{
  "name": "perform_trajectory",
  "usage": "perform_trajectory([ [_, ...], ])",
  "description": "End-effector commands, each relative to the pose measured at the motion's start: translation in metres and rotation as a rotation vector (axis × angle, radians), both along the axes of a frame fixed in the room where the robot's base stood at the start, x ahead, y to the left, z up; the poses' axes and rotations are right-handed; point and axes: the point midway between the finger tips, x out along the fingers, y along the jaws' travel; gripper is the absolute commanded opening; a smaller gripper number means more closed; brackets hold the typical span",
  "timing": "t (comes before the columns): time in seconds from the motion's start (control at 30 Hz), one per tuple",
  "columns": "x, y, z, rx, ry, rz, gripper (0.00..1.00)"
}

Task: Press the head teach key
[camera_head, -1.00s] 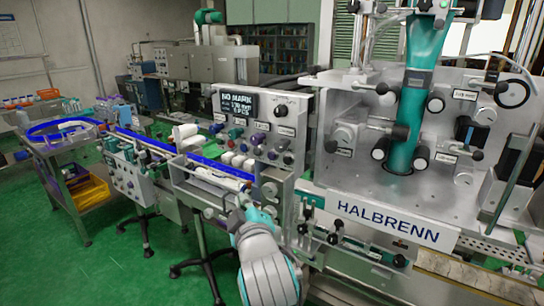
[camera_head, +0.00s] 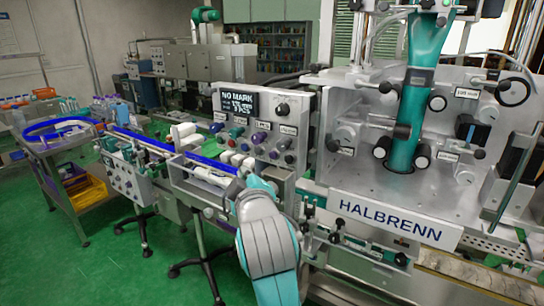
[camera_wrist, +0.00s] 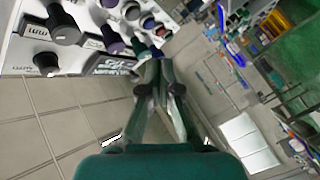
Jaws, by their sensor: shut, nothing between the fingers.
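The control panel (camera_head: 264,125) stands upright on the machine, with a small display (camera_head: 238,102) reading "NO MARK", a black knob (camera_head: 282,109), and rows of coloured and white knobs and keys. I cannot read which one is the head teach key. My gripper (camera_head: 238,185) is low in front of the panel, largely hidden by my own arm. In the wrist view its fingers (camera_wrist: 158,66) are shut and empty, their tips just below and beside the panel (camera_wrist: 90,20). The panel's black, purple and green knobs (camera_wrist: 112,40) show at upper left there, apart from the fingers.
A conveyor with blue rails (camera_head: 155,143) runs left from below the panel. The HALBRENN machine (camera_head: 390,215) with its teal tube (camera_head: 408,120) stands at right, its knobs and handles jutting out. Green floor (camera_head: 115,265) is open at front left.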

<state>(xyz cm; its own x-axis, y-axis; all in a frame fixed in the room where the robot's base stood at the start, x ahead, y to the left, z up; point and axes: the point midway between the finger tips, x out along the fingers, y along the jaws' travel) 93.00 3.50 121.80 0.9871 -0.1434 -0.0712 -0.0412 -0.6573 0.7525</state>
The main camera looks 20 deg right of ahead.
Motion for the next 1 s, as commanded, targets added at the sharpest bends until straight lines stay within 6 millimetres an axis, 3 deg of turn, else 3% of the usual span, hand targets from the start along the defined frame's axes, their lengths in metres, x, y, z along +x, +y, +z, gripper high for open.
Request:
perform_trajectory([
  [0.5,0.036,-0.051,0.000,0.000,0.001,-0.002,0.00],
  [1.0,0.044,-0.062,0.000,0.000,-0.001,-0.001,0.00],
])
